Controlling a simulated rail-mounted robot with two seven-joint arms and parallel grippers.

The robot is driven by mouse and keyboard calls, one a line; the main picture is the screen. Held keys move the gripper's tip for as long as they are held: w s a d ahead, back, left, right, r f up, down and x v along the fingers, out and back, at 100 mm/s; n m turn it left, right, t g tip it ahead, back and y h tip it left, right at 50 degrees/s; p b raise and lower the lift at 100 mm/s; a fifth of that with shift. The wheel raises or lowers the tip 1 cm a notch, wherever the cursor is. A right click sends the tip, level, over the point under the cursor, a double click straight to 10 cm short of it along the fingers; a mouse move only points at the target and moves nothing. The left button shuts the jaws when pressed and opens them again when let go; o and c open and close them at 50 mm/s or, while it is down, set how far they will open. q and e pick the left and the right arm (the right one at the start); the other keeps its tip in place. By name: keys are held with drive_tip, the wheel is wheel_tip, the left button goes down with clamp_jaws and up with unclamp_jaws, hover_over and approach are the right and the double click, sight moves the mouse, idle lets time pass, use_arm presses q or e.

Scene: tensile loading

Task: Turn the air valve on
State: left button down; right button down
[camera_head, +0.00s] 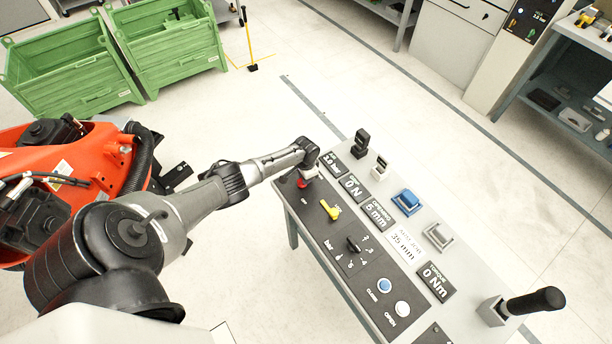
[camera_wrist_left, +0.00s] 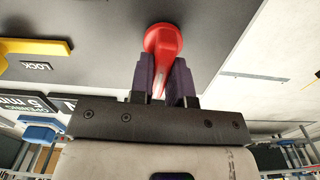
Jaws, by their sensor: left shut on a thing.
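The air valve's red handle (camera_head: 303,183) is at the far left end of the control panel, mostly hidden by my gripper in the head view. In the left wrist view the red handle (camera_wrist_left: 163,42) shows clearly, with a rounded head and a narrow part reaching down between the fingers. My left gripper (camera_head: 308,174) is over that end of the panel. Its dark fingers (camera_wrist_left: 165,80) are shut on the red handle, one on each side. The handle's mark for on or off cannot be read. My right gripper is not in view.
A yellow lock lever (camera_head: 331,210) sits just beside the valve. Further along are a black pressure knob (camera_head: 353,244), a blue button (camera_head: 384,286) and a white button (camera_head: 402,308). Display plates and a blue block (camera_head: 407,202) line the far side. Green crates (camera_head: 165,45) stand behind.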

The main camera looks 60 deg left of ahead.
use_arm(q)
drive_tip(key=shift+r+n, duration=0.1)
drive_tip(key=shift+n, duration=0.3)
idle(0.3)
drive_tip(key=c, duration=1.1)
unclamp_jaws()
drive_tip(key=shift+r+p, duration=0.2)
drive_tip(key=shift+p, duration=0.1)
drive_tip(key=shift+r+p, duration=1.65)
drive_tip(key=shift+r, duration=5)
